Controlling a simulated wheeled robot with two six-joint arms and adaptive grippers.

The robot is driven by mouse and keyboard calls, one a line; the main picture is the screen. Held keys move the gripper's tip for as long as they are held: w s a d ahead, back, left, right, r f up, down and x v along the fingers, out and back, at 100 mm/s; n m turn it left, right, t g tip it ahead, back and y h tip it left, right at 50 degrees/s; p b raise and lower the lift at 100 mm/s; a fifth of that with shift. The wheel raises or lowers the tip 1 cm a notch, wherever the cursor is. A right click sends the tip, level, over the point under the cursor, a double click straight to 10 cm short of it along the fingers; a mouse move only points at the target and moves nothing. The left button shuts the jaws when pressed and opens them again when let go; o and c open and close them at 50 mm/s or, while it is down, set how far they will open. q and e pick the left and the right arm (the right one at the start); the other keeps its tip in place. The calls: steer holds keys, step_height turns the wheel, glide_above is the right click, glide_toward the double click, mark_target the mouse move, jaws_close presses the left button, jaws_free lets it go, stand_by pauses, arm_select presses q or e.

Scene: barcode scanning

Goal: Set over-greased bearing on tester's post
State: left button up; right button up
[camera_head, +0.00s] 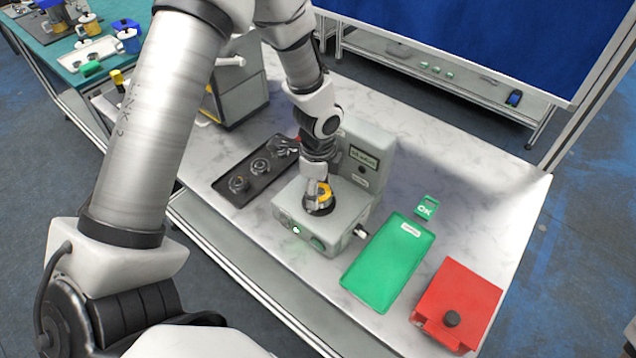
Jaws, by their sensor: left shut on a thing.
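The tester is a pale grey-green machine with a low base (300,231) and an upright back housing (381,140) that carries a small display. My left gripper (318,197) points down over the top of the base and is shut on a bearing (319,208), a dark ring with yellow at its upper side. The bearing is at or just above the top of the base; I cannot tell whether it touches. The post is hidden under the bearing and gripper. My right gripper is not in view.
A black tray (225,190) with several bearings lies left of the tester. The marble tabletop (490,190) is clear at the far right.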

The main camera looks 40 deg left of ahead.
arm_select(q)
steer(key=shift+f, duration=0.25)
steer(key=o, duration=1.5)
steer(key=shift+c, duration=0.2)
steer(key=shift+o, duration=0.8)
step_height(320, 180, up, 6)
steer(key=p, duration=0.5)
steer(key=shift+p, duration=0.35)
steer(key=shift+r+p, duration=0.55)
steer(key=shift+r, duration=0.3)
steer(key=shift+f, duration=0.1)
